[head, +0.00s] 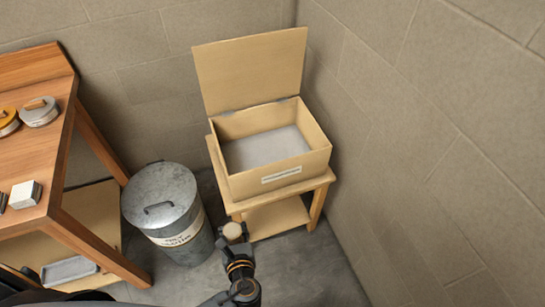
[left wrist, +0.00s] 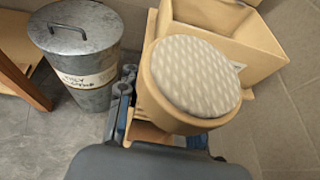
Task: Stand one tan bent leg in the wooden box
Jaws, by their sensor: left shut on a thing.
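The wooden box (head: 300,167) stands on a small wooden stand with its hinged lid (head: 250,70) raised. It looks empty, with a grey floor inside; part of it shows at the top of the left wrist view (left wrist: 262,45). My left gripper (head: 235,236) is in front of the stand, short of the box. It is shut on a tan piece (left wrist: 160,100) with a rounded side and a pale, patterned end face. Only that end shows, so I cannot tell whether it is the bent leg. My right gripper is not in view.
A lidded metal bin (head: 160,200) stands left of the stand. A wooden workbench (head: 50,140) with tape rolls (head: 38,112) and a pale block (head: 25,194) is at the left. Walls close in behind and right of the box. Grey floor is clear in front.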

